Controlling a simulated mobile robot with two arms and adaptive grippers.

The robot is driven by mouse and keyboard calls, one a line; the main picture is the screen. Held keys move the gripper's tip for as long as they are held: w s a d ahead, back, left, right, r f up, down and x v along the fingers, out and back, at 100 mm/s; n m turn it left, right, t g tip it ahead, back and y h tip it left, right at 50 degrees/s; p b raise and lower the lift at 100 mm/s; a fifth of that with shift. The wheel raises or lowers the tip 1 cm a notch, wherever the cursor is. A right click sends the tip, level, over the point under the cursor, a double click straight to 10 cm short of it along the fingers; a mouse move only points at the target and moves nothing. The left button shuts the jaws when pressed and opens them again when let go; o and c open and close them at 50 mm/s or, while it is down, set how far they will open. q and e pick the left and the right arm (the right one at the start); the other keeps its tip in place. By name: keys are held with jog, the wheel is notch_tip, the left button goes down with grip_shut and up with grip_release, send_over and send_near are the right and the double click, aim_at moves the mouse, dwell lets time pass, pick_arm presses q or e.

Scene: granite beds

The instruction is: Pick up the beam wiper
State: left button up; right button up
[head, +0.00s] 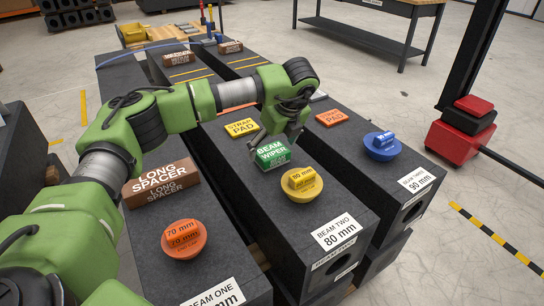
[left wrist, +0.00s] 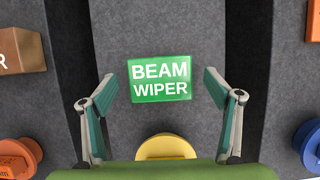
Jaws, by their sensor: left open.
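The beam wiper is a green block (head: 273,154) with white lettering, lying on top of the granite beam marked beam two (head: 338,206). In the left wrist view the beam wiper (left wrist: 160,78) sits between and slightly beyond the fingertips, with clear space on both sides. My left gripper (head: 280,135) is open and empty, just above the block in the head view. Its two fingers also show in the left wrist view (left wrist: 160,90). The arm partly hides the area behind the block. My right gripper does not show.
A yellow 80 mm plug (head: 301,185) stands close in front of the wiper. A yellow strap pad (head: 241,127) lies behind it. An orange 70 mm plug (head: 184,240) and brown long spacer (head: 160,184) are on the left beam; a blue plug (head: 382,147) is on the right beam. Dark gaps separate the beams.

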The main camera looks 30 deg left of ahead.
pick_arm(q)
jog(key=shift+x, duration=0.8)
jog(key=shift+w+a+f, duration=0.1)
jog(key=shift+a+f, duration=0.1)
jog(key=shift+f, duration=0.15)
jog(key=c, duration=1.2)
jog(key=shift+c, duration=0.2)
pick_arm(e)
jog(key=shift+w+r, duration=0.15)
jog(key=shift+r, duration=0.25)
